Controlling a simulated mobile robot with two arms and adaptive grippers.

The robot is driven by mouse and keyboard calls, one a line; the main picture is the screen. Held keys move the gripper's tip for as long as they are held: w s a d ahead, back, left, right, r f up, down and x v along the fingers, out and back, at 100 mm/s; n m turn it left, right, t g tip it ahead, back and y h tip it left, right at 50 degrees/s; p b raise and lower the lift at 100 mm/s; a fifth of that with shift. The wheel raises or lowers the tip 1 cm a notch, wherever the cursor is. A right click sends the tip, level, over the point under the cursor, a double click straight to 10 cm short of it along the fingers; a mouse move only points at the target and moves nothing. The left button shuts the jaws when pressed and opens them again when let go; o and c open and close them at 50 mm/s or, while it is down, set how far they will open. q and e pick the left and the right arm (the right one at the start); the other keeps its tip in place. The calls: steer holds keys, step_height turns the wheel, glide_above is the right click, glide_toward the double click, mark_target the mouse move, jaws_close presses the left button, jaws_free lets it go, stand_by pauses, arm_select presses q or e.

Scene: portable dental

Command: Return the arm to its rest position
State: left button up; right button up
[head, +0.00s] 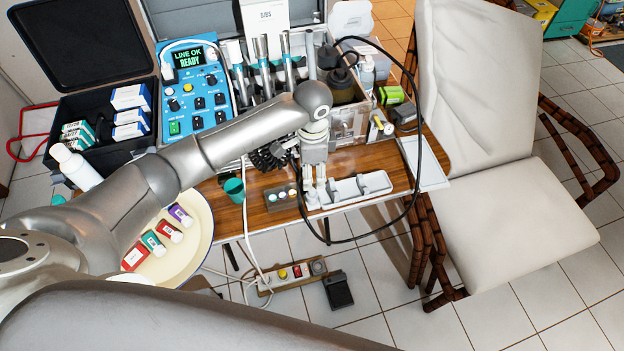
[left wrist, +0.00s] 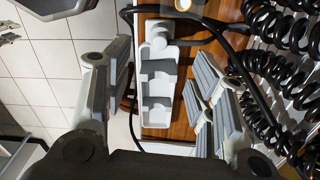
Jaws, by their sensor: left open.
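My left arm (head: 225,135) reaches in from the left across the wooden table and bends down at its wrist. My left gripper (head: 314,196) points down at the table's front part, by the left end of a white tray-like holder (head: 362,188). In the left wrist view the fingers of my left gripper (left wrist: 165,85) stand wide apart. The white holder (left wrist: 157,100) shows between them, and nothing is held. I cannot tell how high the fingertips are above the table. My right gripper is not in view.
A blue control unit (head: 195,95) with a lit screen stands behind my arm. A black hose (head: 420,130) loops around the gripper's right side. A green cup (head: 234,190) and a small block with buttons (head: 281,197) are close by. A beige chair (head: 510,190) stands right.

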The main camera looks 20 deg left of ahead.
arm_select(q)
steer(key=shift+r, duration=0.55)
